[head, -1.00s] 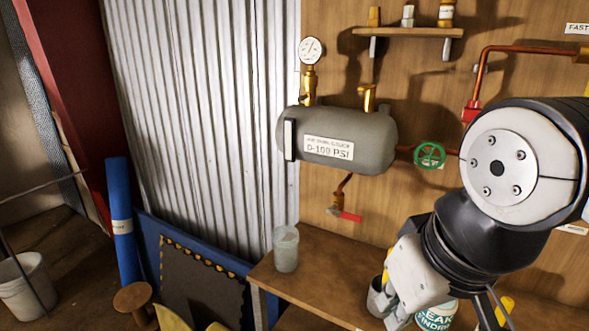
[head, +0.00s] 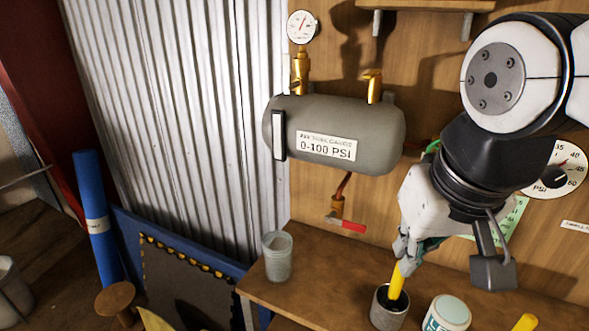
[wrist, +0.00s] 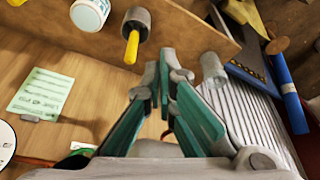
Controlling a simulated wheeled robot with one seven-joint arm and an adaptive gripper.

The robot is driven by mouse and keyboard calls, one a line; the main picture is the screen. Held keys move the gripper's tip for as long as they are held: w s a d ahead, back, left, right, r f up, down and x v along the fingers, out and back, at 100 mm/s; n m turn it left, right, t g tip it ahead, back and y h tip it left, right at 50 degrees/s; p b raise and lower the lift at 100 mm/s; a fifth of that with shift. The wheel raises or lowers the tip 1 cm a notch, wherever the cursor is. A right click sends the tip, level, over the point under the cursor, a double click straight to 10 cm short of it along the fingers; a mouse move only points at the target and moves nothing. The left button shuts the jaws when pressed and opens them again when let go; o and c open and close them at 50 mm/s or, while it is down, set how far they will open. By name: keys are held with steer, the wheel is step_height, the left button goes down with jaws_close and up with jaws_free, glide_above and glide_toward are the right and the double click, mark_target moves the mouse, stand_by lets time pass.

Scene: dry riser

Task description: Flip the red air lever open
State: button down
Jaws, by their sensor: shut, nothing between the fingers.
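The red air lever (head: 347,224) sits on a brass valve (head: 337,205) below the grey tank (head: 380,125). In the head view it points right and slightly down. My gripper (head: 402,256) is to the right of the lever and lower, apart from it, pointing down over the bench. In the wrist view the gripper (wrist: 165,62) has its green-padded fingers drawn together at the tips, with nothing held. I cannot make out the lever clearly in the wrist view.
A glass jar (head: 278,258) stands on the bench (head: 330,283) below the lever. A grey cup with a yellow-handled tool (head: 398,281) and a white tub (head: 449,314) are near my gripper. A green wheel (head: 432,147) is partly hidden behind my arm. A pressure gauge (head: 560,170) is on the right.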

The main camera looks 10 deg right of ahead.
steer(key=w+r+m+g+h+p, duration=0.1)
steer(key=w+r+m+p, duration=0.2)
steer(key=w+r, duration=0.4)
steer(key=r+m+p, duration=0.1)
steer(key=m+p, duration=0.1)
steer(key=m, duration=0.1)
glide_above(348, 222)
steer(key=s, duration=0.3)
steer(key=shift+w+a+r+h, duration=0.15)
steer(key=shift+w+h, duration=0.1)
steer(key=shift+h, duration=0.05)
steer(key=x, duration=0.8)
steer(key=s+x, duration=0.1)
steer(key=x, duration=0.3)
steer(key=shift+a+f, duration=0.2)
steer(key=shift+f, duration=0.9)
